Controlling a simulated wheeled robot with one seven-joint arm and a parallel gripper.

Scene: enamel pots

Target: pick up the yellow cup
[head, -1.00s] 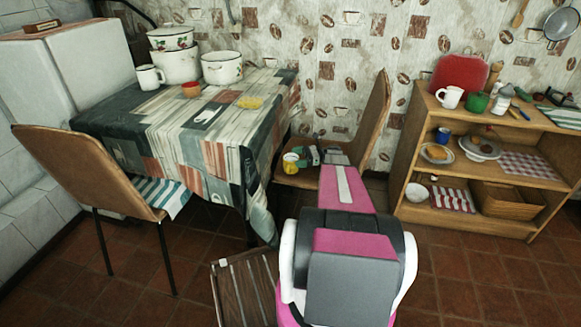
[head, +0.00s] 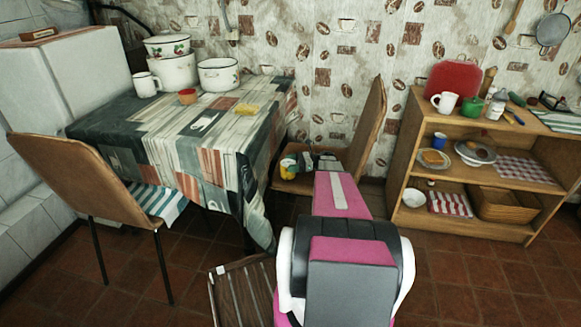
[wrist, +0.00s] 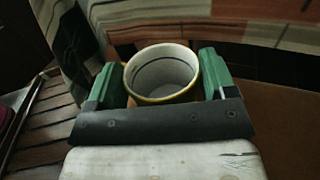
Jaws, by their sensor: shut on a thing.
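The yellow cup (wrist: 161,74) has a white inside and a yellow rim. In the wrist view it stands upright between the two green fingers of my gripper (wrist: 164,82), which press on its sides. In the head view the yellow cup (head: 288,169) shows small over the seat of the far chair, at the left of my gripper (head: 307,164). My arm hides part of the gripper and seat there. I cannot tell whether the cup touches the seat.
The cloth-covered table (head: 185,130) with enamel pots (head: 177,70) stands close at the left. The far chair's back (head: 369,125) rises at the right. A wooden shelf (head: 475,232) with dishes stands further right. A slatted wooden thing (head: 243,292) is on the floor in front.

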